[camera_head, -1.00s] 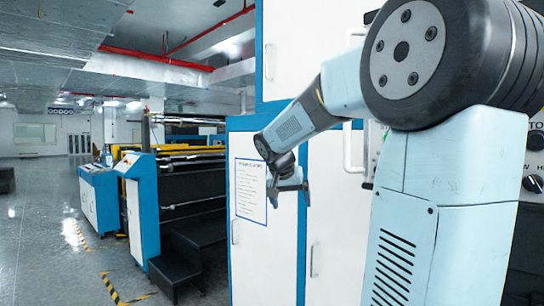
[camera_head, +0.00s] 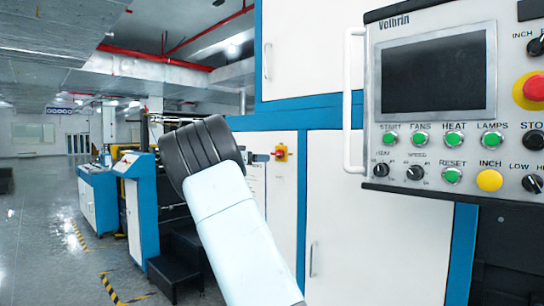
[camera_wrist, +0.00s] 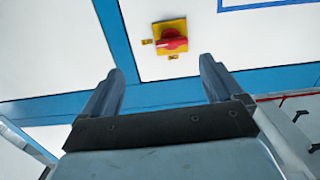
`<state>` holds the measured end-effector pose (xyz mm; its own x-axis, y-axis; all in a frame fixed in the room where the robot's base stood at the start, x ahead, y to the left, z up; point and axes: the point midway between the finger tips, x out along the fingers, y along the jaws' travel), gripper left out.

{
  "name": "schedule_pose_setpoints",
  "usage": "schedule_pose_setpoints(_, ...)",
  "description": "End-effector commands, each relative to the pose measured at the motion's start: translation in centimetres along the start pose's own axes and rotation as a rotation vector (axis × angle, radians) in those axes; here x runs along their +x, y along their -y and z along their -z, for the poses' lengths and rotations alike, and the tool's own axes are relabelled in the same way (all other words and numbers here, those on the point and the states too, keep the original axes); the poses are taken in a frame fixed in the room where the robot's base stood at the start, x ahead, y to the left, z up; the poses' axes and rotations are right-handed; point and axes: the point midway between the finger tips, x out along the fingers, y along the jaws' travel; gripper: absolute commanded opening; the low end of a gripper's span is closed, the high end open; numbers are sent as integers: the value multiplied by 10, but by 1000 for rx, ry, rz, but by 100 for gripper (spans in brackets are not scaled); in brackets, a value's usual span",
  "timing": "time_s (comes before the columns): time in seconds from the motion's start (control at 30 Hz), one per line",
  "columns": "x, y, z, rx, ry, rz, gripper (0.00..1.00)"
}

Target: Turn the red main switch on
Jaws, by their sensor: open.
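The red main switch (camera_head: 281,153) is a red knob on a yellow plate, fixed to the white cabinet front beside a blue frame strip. In the wrist view the red main switch (camera_wrist: 173,40) lies beyond the fingertips, between their lines, with its red handle lying roughly level in the picture. My gripper (camera_wrist: 162,68) is open and empty, its two grey fingers pointing toward the panel and apart from the switch. In the head view my arm hides most of the gripper.
A control panel (camera_head: 435,90) with a dark screen, green buttons and a red emergency button stands at the right. A white vertical handle (camera_head: 354,100) juts out beside it. Black steps (camera_head: 173,272) stand at lower left. Open floor (camera_head: 40,230) lies further left.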

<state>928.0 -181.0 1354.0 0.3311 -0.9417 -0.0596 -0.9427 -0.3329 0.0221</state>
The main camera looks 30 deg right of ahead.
Motion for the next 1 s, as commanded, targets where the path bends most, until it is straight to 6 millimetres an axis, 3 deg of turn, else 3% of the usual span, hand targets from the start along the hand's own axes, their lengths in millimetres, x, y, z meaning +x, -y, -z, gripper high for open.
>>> schedule_pose_setpoints(0.1,-6,14,6,15,-48,8,94)
schedule_pose_setpoints(0.27,-1,17,8,22,-63,9,94)
schedule_pose_setpoints(1.0,110,18,14,22,-60,9,94)
